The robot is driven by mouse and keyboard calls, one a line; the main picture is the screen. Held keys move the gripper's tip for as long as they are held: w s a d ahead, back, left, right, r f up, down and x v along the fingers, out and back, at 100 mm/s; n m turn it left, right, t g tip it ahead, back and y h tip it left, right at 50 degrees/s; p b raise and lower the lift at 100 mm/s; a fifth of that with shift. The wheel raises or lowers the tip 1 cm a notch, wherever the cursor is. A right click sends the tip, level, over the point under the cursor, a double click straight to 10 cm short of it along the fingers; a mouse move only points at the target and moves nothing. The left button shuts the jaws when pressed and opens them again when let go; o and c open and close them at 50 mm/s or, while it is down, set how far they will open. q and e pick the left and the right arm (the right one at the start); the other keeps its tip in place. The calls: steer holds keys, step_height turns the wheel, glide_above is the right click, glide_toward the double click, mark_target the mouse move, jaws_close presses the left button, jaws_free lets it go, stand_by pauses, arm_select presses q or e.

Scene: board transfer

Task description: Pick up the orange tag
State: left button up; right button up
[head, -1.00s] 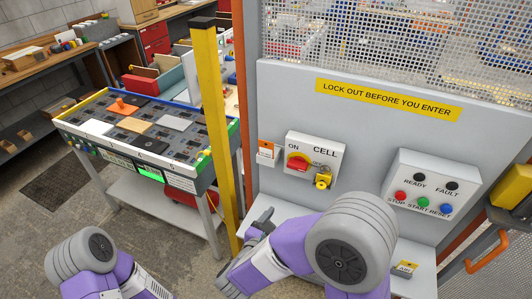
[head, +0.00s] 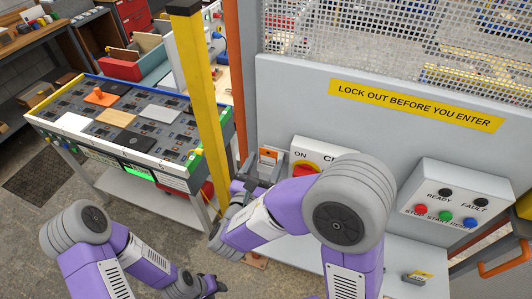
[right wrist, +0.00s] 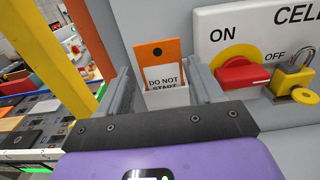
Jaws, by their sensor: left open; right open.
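The orange tag (right wrist: 157,52) sits upright against the grey panel, in a small pale holder (right wrist: 168,98). It has a dark hole near its top and a white part reading "DO NOT START". The tag (head: 268,154) also shows in the head view, partly hidden by my right gripper. My right gripper (right wrist: 161,88) is open, with one finger on each side of the tag's lower part; I cannot tell whether they touch it. It also shows in the head view (head: 257,172). My left gripper (head: 214,287) is low at the bottom of the head view, open and away from the tag.
Right of the tag are a red switch (right wrist: 242,74) on a yellow disc and a yellow padlock (right wrist: 293,78). A yellow post (head: 200,90) stands to the left. Beyond it is a table with a board (head: 75,123). A button box (head: 456,200) is at the right.

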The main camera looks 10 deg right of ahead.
mark_target(268, 156)
steer(key=shift+w+d+r, duration=0.1)
steer(key=shift+d+r, duration=0.2)
steer(key=shift+d, duration=0.1)
steer(key=p+x, duration=0.1)
steer(key=x, duration=0.3)
steer(key=shift+w+r, duration=0.15)
steer(key=shift+w, duration=0.1)
steer(key=shift+a, duration=0.1)
steer(key=shift+c, duration=0.2)
steer(key=c, duration=0.5)
